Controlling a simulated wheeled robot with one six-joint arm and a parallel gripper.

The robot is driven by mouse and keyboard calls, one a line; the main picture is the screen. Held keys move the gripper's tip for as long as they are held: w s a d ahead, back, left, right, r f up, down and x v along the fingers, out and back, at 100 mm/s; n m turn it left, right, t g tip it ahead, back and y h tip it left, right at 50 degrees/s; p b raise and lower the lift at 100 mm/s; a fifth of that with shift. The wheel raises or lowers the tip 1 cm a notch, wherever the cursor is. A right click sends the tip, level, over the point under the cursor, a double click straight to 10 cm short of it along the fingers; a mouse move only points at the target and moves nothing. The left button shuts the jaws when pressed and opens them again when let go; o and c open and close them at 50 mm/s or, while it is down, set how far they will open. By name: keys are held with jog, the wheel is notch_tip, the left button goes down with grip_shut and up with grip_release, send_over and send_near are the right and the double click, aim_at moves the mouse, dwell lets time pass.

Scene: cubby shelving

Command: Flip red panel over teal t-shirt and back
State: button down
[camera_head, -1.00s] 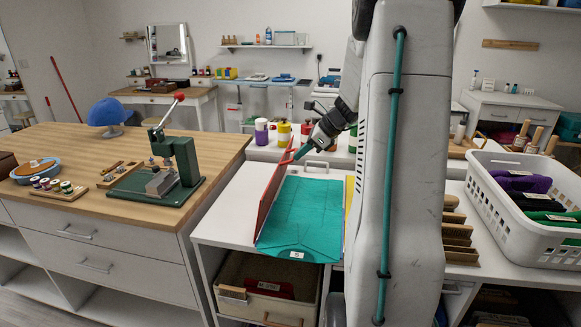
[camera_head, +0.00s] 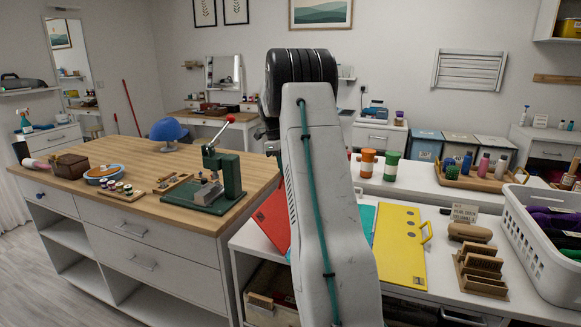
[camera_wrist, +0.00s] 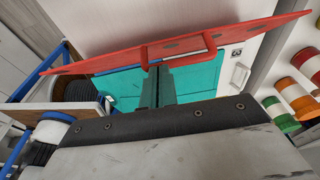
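The red panel (camera_head: 272,219) is at the left of the white worktop in the head view, partly hidden by my arm. In the wrist view the red panel (camera_wrist: 225,41) crosses the top, seen at a steep angle, its red handle facing the camera. The teal t-shirt (camera_head: 367,219) shows only as a strip right of my arm; it also appears below the panel in the wrist view (camera_wrist: 198,82). My gripper (camera_wrist: 157,70) has its fingers close together, tips by the handle's left end. I cannot tell whether they touch it. My arm hides the gripper in the head view.
A yellow panel (camera_head: 399,250) lies flat right of the teal t-shirt. A wooden-topped counter (camera_head: 130,165) with a green press (camera_head: 222,178) is at the left.

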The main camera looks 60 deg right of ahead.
jog(key=shift+g, duration=0.7)
jog(key=shift+w+a+f, duration=0.2)
jog(key=shift+w+f, duration=0.35)
jog(key=shift+w, duration=0.2)
jog(key=shift+w+a+f, duration=0.2)
jog(key=shift+w+f, duration=0.4)
jog(key=shift+w, duration=0.15)
jog(key=shift+w+a+f, duration=0.2)
jog(key=shift+w+f, duration=0.35)
jog(key=shift+w, duration=0.2)
jog(key=shift+r, duration=0.1)
jog(key=w+a+r, duration=0.2)
jog(key=w+r, duration=0.7)
jog(key=shift+r, duration=0.15)
jog(key=shift+a, duration=0.1)
